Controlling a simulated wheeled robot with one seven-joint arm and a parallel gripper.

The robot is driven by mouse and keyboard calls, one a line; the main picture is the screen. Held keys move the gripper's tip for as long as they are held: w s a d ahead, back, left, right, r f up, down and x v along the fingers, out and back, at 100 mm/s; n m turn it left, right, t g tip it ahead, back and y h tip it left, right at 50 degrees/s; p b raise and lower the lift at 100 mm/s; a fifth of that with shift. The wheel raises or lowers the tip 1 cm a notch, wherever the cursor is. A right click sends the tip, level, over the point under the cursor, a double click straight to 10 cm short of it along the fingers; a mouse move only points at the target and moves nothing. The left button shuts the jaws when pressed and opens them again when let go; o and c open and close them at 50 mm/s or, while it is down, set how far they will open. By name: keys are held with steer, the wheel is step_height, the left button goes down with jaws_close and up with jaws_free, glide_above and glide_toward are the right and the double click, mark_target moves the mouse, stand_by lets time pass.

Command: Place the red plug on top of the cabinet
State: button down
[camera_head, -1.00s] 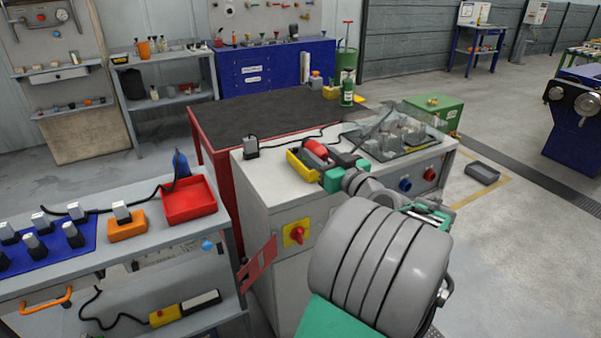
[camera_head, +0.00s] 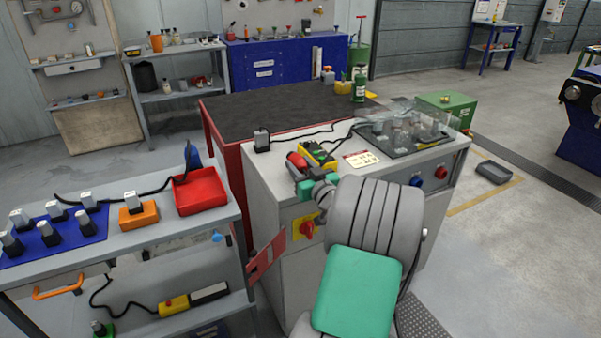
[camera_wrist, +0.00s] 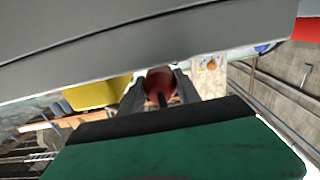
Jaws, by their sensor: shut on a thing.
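The red plug (camera_head: 296,160) is in my gripper (camera_head: 304,172), at the front left edge of the light grey cabinet's top (camera_head: 267,171). In the wrist view the plug's round red end (camera_wrist: 160,81) shows between the dark fingers of my gripper (camera_wrist: 160,95). The fingers are shut on it. The plug overlaps the cabinet top in the head view; I cannot tell whether it touches the surface. My arm hides part of the cabinet's front.
A yellow control box (camera_head: 318,154) lies just right of the plug. A black plug with a cable (camera_head: 262,140), a white label (camera_head: 361,159) and a clear-covered tray (camera_head: 400,140) are also on top. A red bin (camera_head: 199,192) stands on the left bench.

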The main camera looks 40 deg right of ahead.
step_height(320, 180, down, 2)
steer(key=shift+s+f, duration=0.1)
steer(key=shift+f, duration=0.15)
steer(key=c, duration=1.1)
jaws_free()
steer(key=shift+c, duration=0.2)
steer(key=shift+r, duration=0.2)
steer(key=b+v, duration=0.1)
steer(key=v, duration=1.1)
